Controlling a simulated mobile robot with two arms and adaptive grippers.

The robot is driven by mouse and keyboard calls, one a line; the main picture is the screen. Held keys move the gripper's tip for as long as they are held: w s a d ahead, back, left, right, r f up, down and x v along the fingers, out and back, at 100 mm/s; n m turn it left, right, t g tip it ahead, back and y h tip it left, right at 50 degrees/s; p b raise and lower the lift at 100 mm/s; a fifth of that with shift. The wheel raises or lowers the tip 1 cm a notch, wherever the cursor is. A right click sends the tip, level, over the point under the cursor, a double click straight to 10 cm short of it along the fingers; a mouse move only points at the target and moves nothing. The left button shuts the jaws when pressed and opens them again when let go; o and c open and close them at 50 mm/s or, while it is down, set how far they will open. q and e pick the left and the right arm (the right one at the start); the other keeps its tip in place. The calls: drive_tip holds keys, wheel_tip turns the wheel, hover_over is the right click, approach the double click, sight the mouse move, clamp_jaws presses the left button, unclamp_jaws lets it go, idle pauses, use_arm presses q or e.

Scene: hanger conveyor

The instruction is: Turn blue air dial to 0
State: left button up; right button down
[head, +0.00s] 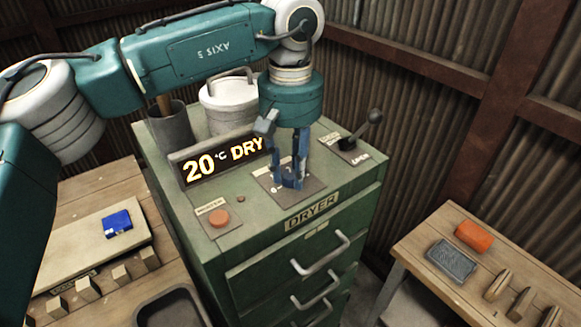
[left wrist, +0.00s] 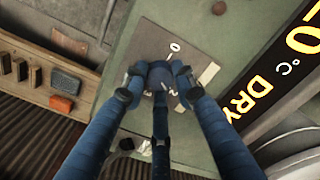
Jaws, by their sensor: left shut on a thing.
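My left gripper (head: 288,180) points down at the dial plate (head: 263,180) on top of the green dryer cabinet (head: 240,235). In the left wrist view its blue fingers (left wrist: 157,82) are closed around the blue dial (left wrist: 160,72). The plate there carries a 0 mark (left wrist: 175,47) just beyond the dial, and another mark partly covered by the fingers. The dial's pointer is not clear to see. In the head view the fingers hide most of the dial. My right gripper is not in view.
The display (head: 222,158) reads 20 °C DRY. A lidded white pot (head: 228,104) stands behind. Side tables hold a blue box (head: 117,223) and an orange block (head: 474,236).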

use_arm(q)
drive_tip(key=shift+n, duration=0.4)
drive_tip(key=shift+n+b, duration=0.3)
drive_tip(key=shift+n, duration=0.2)
drive_tip(key=n+b, duration=0.1)
drive_tip(key=n, duration=0.3)
drive_tip(key=n+b, duration=0.1)
drive_tip(key=n, duration=0.4)
drive_tip(key=shift+w, duration=0.1)
drive_tip(key=n, duration=0.2)
drive_tip(key=shift+r+n+b, duration=0.1)
drive_tip(key=shift+n+b, duration=0.2)
drive_tip(key=shift+n, duration=0.1)
drive_tip(key=n+b, duration=0.1)
drive_tip(key=n, duration=0.4)
drive_tip(key=n+b, duration=0.1)
drive_tip(key=n, duration=0.4)
drive_tip(key=shift+r+n, duration=0.1)
drive_tip(key=shift+n, duration=0.2)
